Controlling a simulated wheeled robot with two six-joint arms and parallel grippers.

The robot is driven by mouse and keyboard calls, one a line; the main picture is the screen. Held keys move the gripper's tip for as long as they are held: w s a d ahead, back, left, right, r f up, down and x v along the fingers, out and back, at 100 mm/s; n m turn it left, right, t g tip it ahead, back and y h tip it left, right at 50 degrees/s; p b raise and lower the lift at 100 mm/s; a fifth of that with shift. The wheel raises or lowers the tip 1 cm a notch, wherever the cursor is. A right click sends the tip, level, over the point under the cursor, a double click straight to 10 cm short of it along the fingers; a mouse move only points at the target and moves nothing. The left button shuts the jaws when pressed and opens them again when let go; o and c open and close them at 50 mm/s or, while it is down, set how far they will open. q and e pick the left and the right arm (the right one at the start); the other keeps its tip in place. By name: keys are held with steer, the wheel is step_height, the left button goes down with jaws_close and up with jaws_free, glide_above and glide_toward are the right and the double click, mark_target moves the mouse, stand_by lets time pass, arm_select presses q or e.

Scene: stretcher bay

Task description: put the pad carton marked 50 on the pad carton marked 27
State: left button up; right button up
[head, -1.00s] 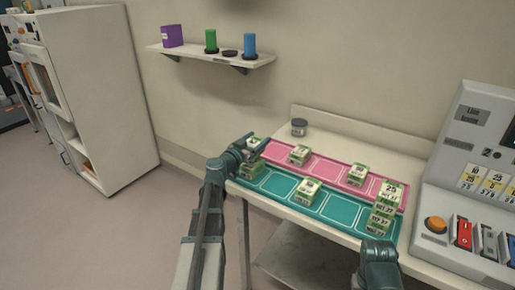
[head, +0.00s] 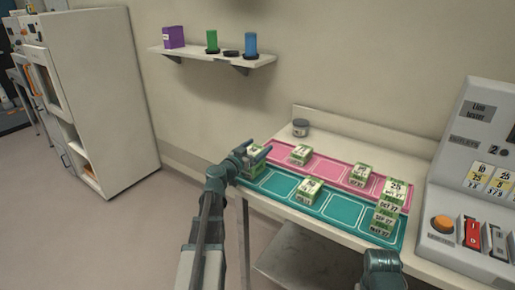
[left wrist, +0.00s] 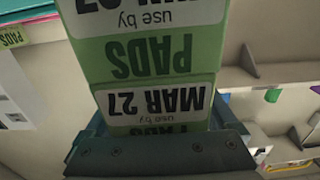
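My left gripper (head: 254,151) is at the left end of the mats, its fingers on either side of a green and white pad carton (head: 256,147). In the left wrist view, stacked pad cartons (left wrist: 150,65) fill the space before the gripper (left wrist: 160,130); an upside-down use-by MAR 27 label shows. The fingers look apart, and contact is unclear. Other pad cartons stand at the pink mat's back left (head: 301,154), on the teal mat (head: 309,190) and on the pink mat's right (head: 360,175). I cannot read which are marked 50 or 27.
A stack of cartons topped by one marked 25 (head: 396,188) stands at the right. The teal mat (head: 279,182) and pink mat (head: 328,169) have free squares. A grey jar (head: 300,128) stands behind. A control console (head: 470,150) bounds the right side.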

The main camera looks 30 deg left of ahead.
arm_select(q)
steer(key=shift+o, duration=0.3)
steer(key=shift+r, duration=0.2)
steer(key=s+a, duration=0.1)
steer(key=s, duration=1.1)
steer(key=shift+f, duration=0.1)
